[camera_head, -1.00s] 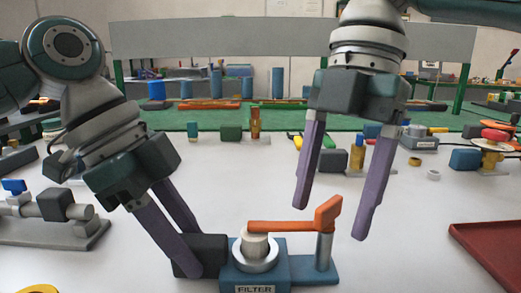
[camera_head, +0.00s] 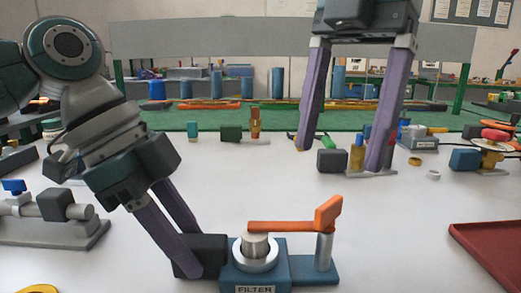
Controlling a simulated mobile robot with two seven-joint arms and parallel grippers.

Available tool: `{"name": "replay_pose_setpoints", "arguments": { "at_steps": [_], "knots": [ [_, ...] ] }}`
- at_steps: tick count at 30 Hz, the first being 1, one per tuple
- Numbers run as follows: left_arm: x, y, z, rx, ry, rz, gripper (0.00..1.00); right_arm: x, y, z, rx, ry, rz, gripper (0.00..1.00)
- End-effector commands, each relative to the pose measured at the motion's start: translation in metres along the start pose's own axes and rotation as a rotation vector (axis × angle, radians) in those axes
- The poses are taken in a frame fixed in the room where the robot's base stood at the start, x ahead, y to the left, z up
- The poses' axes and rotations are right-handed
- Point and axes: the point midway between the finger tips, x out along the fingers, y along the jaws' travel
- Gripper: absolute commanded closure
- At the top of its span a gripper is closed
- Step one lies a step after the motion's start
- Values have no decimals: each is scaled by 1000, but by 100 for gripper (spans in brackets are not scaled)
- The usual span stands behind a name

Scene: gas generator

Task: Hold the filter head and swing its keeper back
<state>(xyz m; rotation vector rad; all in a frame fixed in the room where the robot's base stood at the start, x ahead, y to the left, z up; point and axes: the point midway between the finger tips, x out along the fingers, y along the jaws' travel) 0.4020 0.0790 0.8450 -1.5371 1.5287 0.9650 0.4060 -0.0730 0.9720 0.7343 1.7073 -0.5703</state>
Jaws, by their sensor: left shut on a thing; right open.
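The blue filter head (camera_head: 255,272), labelled FILTER, stands on the white table at the front centre, with a pale ring and cylinder (camera_head: 256,248) on top. The orange keeper (camera_head: 290,226) lies across the cylinder and reaches right to a grey post, where its end turns up. My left gripper (camera_head: 196,262) is shut on the dark block (camera_head: 207,252) at the filter's left side. My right gripper (camera_head: 342,158) is open and empty, above and behind the keeper, apart from it.
A grey pipe fitting with a blue handle (camera_head: 50,215) stands at the left. A red tray (camera_head: 490,252) lies at the right. Small parts stand along the back of the table. The table between the filter and tray is clear.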

Motion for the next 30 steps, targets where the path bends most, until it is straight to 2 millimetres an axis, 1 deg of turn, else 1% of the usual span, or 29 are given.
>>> {"name": "replay_pose_setpoints", "arguments": {
  "at_steps": [3, 4, 12, 13, 20, 23, 26, 30],
  "knots": [
    [0, 0, 0, 1, 1, 0, 100, 0, 0, 0, 0, 0, 0, 25],
    [0, 0, 0, 1, 1, 0, 62, 0, 0, 0, 0, 0, 0, 25],
    [0, 0, 0, 0, 1, 0, 32, 0, 0, 0, 0, 0, 0, 25],
    [0, 0, 0, 0, 1, 0, 30, 0, 0, 0, 0, 0, 0, 25],
    [-1, 0, 0, 0, 0, 0, 30, 0, 0, 0, 0, 0, 0, 25],
    [-7, 0, 0, 1, 0, -1, 30, 0, 0, 0, 0, 0, 0, 25],
    [-22, -1, 0, 0, -1, -4, 30, 0, 0, 0, 0, 0, 0, 25],
    [-54, -1, 0, 1, 0, -6, 30, 0, 0, 0, 0, 0, 0, 25]
  ]
}}
